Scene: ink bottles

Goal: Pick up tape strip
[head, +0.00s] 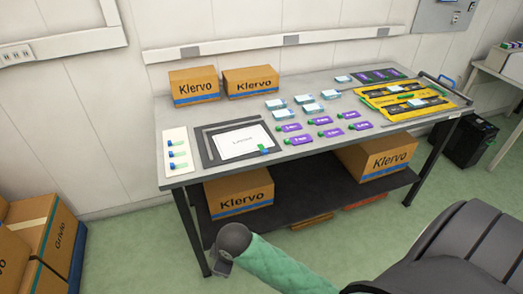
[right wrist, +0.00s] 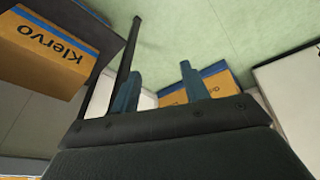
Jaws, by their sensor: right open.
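Tape strips lie on a white card (head: 167,133) at the left end of the table: an upper strip (head: 173,143), a middle strip (head: 178,154) and a lower strip (head: 178,166), each with blue, white and green parts. Another small green-and-blue piece (head: 264,150) lies at the lower right of the white sheet in the dark frame. My right gripper (right wrist: 160,84) is open and empty in the right wrist view, its two fingers apart, away from the strips. The head view does not clearly show its fingertips. My left gripper is not in view.
The table also holds a dark frame (head: 206,150), Klervo cartons (head: 194,86), purple cards (head: 326,133), pale blue-topped packs (head: 304,99) and a yellow-black tray (head: 378,90). Cartons stand on the lower shelf (head: 312,173) and on the floor at left (head: 22,240).

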